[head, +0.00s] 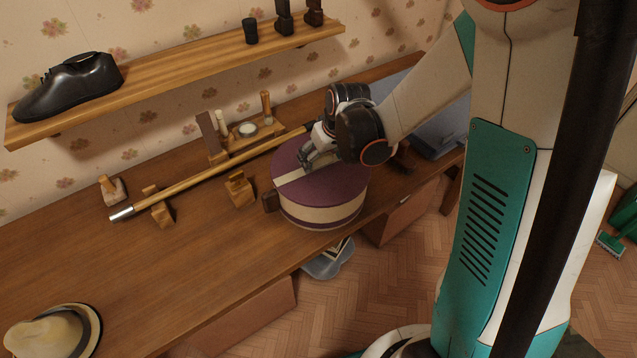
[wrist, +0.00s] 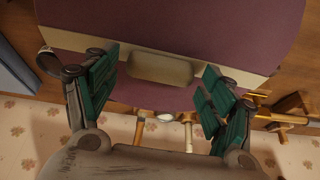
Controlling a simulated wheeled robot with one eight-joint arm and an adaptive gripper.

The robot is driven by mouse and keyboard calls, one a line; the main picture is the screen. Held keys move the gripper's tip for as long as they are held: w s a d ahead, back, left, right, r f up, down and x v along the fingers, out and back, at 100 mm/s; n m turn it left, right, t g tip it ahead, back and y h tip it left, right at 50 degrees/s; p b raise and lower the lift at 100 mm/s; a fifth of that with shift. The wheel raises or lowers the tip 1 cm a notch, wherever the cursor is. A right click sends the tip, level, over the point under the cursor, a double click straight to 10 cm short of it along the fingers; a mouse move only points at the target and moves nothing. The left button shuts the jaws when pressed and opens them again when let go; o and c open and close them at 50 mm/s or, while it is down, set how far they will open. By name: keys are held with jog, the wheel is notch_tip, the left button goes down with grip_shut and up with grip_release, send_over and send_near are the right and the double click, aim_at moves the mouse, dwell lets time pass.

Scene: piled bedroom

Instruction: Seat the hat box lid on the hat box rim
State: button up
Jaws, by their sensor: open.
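The hat box (head: 318,213) stands upright on the wooden desk, cream-sided with a purple band. The round purple hat box lid (head: 340,186) with a cream strip lies on top of it. From here the lid covers the rim, and I cannot tell whether it sits fully down all round. My gripper (head: 308,165) is just above the lid's far part. In the wrist view my gripper (wrist: 160,88) is open, its teal fingers either side of a cream oblong grip on the lid (wrist: 180,28), apart from it. My gripper hides part of the lid in the head view.
A long cane (head: 205,178) rests on wooden stands left of the box. A small dark block (head: 270,201) is beside the box. A brush rack (head: 235,140) stands behind, under a shelf (head: 185,74) with a black shoe. A hat (head: 55,333) lies front left; the desk between is clear.

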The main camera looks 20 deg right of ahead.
jog(key=shift+p+v, duration=0.55)
jog(key=shift+v, duration=0.4)
jog(key=shift+s+r, duration=0.1)
jog(key=shift+r, duration=0.2)
jog(key=shift+s+r+p, duration=0.15)
jog(key=shift+r+p, duration=0.2)
jog(key=shift+p, duration=0.1)
jog(key=shift+o, duration=0.5)
jog(key=o, duration=0.5)
jog(key=shift+c, duration=0.2)
jog(key=c, duration=0.6)
jog(key=shift+o, duration=0.2)
